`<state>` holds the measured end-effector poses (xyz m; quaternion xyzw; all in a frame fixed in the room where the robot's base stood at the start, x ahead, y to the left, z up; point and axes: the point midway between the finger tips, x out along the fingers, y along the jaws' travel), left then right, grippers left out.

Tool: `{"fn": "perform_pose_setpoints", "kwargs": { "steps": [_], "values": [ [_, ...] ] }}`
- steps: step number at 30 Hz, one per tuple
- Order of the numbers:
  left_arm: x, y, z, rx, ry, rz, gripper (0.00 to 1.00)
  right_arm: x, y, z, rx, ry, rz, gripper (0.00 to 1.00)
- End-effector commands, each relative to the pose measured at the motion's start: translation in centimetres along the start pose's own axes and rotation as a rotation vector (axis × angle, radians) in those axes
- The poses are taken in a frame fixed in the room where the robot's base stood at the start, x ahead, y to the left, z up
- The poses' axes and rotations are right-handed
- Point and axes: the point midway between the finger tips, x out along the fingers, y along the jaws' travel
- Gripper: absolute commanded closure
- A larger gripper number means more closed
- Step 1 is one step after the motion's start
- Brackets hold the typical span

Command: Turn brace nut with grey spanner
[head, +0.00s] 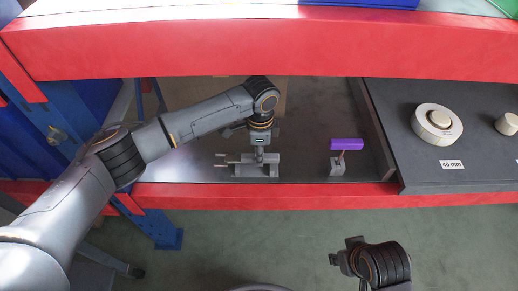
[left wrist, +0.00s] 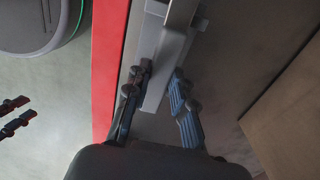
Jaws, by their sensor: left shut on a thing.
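My left gripper (head: 258,152) reaches down over the red-edged shelf. Its fingers (left wrist: 160,98) are closed around a grey bar-like part (left wrist: 172,55), which I take for the grey spanner, though its jaw ends are not clear. In the head view the grey piece (head: 256,170) under the gripper has thin prongs (head: 225,160) sticking out to the left; spanner and holder cannot be told apart there. To the right a purple bar (head: 346,144) sits on a small grey block (head: 338,168). I cannot make out the brace nut. My right gripper (left wrist: 15,113) is empty, fingers apart, in front of the shelf.
A dark panel (head: 385,120) on the right bears a white round piece (head: 436,123), a label (head: 451,165) and a smaller round piece (head: 508,124). A red beam (head: 260,45) crosses above. The shelf between the grey piece and the purple bar is clear.

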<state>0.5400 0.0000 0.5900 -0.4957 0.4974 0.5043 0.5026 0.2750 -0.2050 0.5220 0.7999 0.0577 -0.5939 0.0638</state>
Motion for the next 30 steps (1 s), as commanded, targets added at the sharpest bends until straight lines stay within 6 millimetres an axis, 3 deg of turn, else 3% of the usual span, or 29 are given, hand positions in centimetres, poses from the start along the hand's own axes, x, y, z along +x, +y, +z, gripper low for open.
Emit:
{"fn": "perform_pose_setpoints", "kwargs": {
  "steps": [14, 15, 18, 30],
  "values": [
    [0.46, -0.03, -0.02, 0.0, 0.0, -0.001, 1.0, -0.29, 0.05, 0.03, -0.001, 0.002, 0.001, 0.72],
    [0.46, -0.03, -0.02, 0.0, 0.0, -0.001, 0.7, -0.3, 0.05, 0.02, -0.001, 0.002, 0.001, 0.72],
    [0.46, -0.03, -0.02, 0.0, 0.0, -0.001, 0.5, -0.3, 0.05, 0.01, -0.001, 0.003, 0.001, 0.72],
    [-0.24, -0.07, -0.03, 0.0, 0.001, -0.002, 0.5, -0.45, -0.12, -0.49, 0.004, 0.016, -0.004, 0.72]
  ]
}}
